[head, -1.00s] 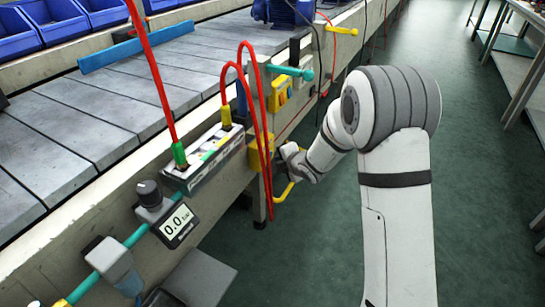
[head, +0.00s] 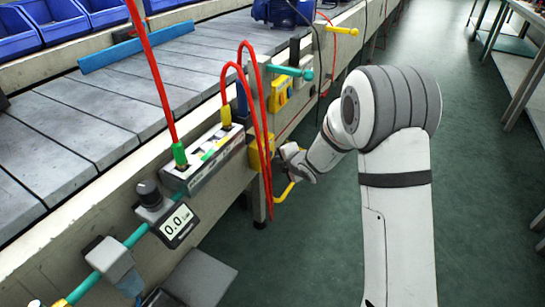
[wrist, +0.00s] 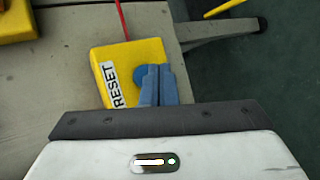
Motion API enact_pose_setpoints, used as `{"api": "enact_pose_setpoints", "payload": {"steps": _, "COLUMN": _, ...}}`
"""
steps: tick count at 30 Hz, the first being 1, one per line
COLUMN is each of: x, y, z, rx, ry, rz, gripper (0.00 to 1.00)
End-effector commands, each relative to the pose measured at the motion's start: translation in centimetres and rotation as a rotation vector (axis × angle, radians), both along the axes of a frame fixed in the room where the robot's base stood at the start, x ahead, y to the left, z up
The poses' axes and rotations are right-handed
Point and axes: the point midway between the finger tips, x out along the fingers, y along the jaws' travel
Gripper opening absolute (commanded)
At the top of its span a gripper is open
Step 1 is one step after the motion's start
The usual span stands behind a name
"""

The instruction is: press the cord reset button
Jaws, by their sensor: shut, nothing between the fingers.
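The yellow reset box (wrist: 118,62) with a white RESET label (wrist: 112,84) fills the middle left of the wrist view. Its round blue button (wrist: 143,76) is partly hidden behind my fingers. My gripper (wrist: 159,69) is shut and empty, its two blue fingers side by side over the right part of the button. Whether the fingertips touch the button or the button is pushed in, I cannot tell. In the head view, the yellow box (head: 256,154) sits on the conveyor's side, partly behind red hoses, with my gripper (head: 282,155) close to its right.
Red hoses (head: 266,190) hang in front of the box. A yellow curved piece (head: 285,192) shows below my gripper. The green aisle floor (head: 470,170) is clear on the right.

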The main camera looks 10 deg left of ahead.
Motion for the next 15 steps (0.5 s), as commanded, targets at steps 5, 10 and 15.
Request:
{"api": "enact_pose_setpoints", "payload": {"steps": 5, "x": 0.23, "y": 0.37, "z": -0.08, "rx": 0.0, "ry": -0.001, "rz": 0.001, "gripper": 0.0}}
{"api": "enact_pose_setpoints", "payload": {"steps": 10, "x": 0.51, "y": 0.77, "z": -0.05, "rx": 0.0, "ry": 0.0, "rz": 0.0, "gripper": 0.0}}
{"api": "enact_pose_setpoints", "payload": {"steps": 15, "x": 0.51, "y": 0.79, "z": 0.02, "rx": 0.0, "ry": 0.0, "rz": 0.0, "gripper": 0.0}}
